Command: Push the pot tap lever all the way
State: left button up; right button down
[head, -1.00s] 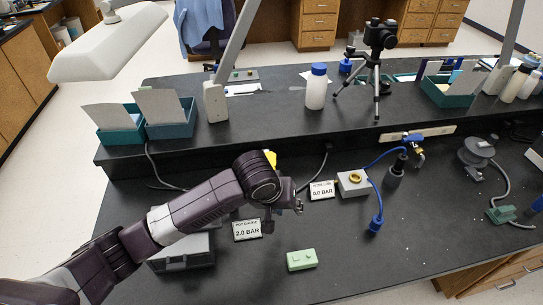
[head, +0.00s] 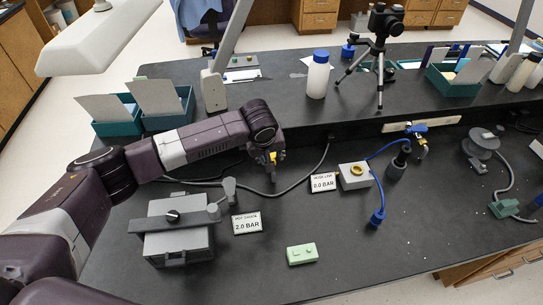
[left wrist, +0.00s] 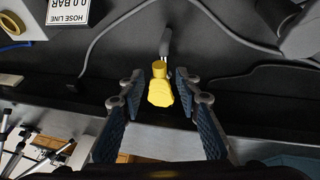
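A yellow lever handle (head: 273,157) shows beside my left gripper at the foot of the bench's raised back ledge. In the left wrist view the yellow handle (left wrist: 160,88) sits on a metal stem between my left gripper's fingers (left wrist: 158,78). The fingers are open on either side of it, with gaps visible. In the head view my left gripper (head: 268,150) points down beside the ledge, its fingers mostly hidden. The grey pot (head: 178,242) stands front left; its gauge card (head: 246,224) reads 2.0 BAR. My right gripper is not in view.
A hose line card (head: 323,183) stands by a grey block with a brass ring (head: 355,175). A blue hose (head: 378,200) and a blue-handled tap (head: 416,129) are to the right. A green block (head: 301,254) lies in front.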

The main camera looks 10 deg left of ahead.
pick_arm(q)
jog(key=shift+w+f, duration=0.15)
jog(key=shift+f, duration=0.25)
jog(key=shift+c, duration=0.3)
grip_shut()
